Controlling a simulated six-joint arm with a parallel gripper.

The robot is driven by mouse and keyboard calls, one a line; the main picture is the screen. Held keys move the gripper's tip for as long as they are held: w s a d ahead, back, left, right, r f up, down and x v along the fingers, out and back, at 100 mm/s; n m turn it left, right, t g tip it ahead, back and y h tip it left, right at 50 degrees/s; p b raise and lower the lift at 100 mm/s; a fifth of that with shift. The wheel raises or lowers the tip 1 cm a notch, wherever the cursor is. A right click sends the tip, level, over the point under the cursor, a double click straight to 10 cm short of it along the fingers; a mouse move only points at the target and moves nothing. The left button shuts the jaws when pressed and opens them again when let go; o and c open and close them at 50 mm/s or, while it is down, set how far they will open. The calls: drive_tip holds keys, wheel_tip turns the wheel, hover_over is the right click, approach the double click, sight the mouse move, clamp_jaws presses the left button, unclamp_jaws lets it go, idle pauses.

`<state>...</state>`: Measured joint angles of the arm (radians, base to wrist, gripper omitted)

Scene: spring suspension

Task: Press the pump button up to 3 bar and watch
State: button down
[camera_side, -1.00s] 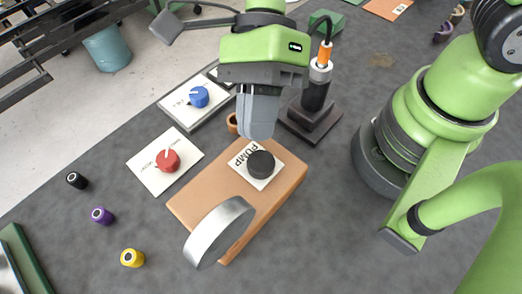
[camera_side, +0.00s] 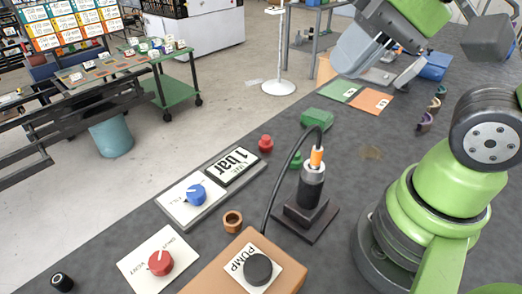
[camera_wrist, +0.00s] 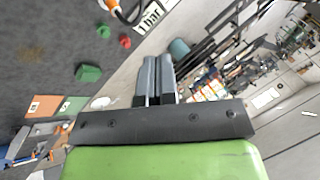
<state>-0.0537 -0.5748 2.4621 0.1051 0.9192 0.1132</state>
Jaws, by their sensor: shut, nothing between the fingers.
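The black round pump button (camera_side: 258,269) sits on a white label reading PUMP, on the orange-brown block (camera_side: 228,262) at the bottom of the side view. The line pressure display (camera_side: 235,165) reads 1 bar; it also shows in the wrist view (camera_wrist: 150,16). My gripper (camera_side: 347,62) is shut and empty, raised at the top right of the side view, well away from the button. In the wrist view its fingers (camera_wrist: 153,62) are together with nothing between them.
A blue knob (camera_side: 196,195) and a red knob (camera_side: 160,262) sit on white plates left of the pump. A black cylinder with an orange top (camera_side: 312,178) and a cable stands behind the block. Green and red pieces lie farther back.

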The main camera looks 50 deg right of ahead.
drive_tip(key=shift+s+d+r+n+t+h, duration=0.35)
drive_tip(key=shift+d+n+t, duration=0.1)
drive_tip(key=shift+d, duration=0.1)
drive_tip(key=shift+s+d+r+n+t+h, duration=0.25)
drive_tip(key=shift+d+r+n+t, duration=0.1)
drive_tip(key=shift+d+t, duration=0.15)
idle(1.5)
drive_tip(key=m+g+y, duration=0.5)
drive_tip(key=m+g, duration=0.8)
drive_tip(key=m, duration=0.3)
hover_over(254, 264)
wheel_tip(254, 264, down, 13)
drive_tip(key=shift+f, duration=0.15)
drive_tip(key=shift+f, duration=4.35)
